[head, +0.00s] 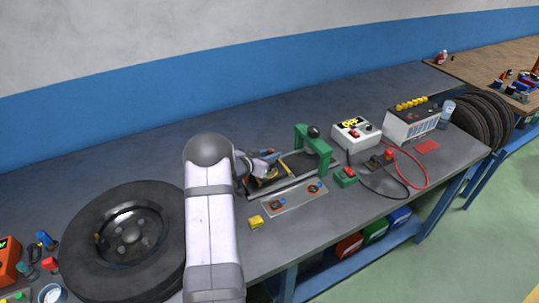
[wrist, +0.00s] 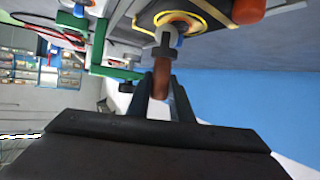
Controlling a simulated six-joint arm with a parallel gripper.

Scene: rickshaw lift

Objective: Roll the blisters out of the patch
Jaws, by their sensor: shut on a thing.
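My gripper (wrist: 163,80) is shut on the brown handle of a small roller (wrist: 165,46) in the wrist view. My arm and gripper hide much of the patch, and blisters cannot be made out.
A green clamp frame (head: 322,153) stands at the fixture's right end. A grey plate (head: 293,198) with small parts and a yellow block (head: 255,222) lie in front. A wheel (head: 125,240) lies left. A charger (head: 355,133) and a battery (head: 412,122) stand right.

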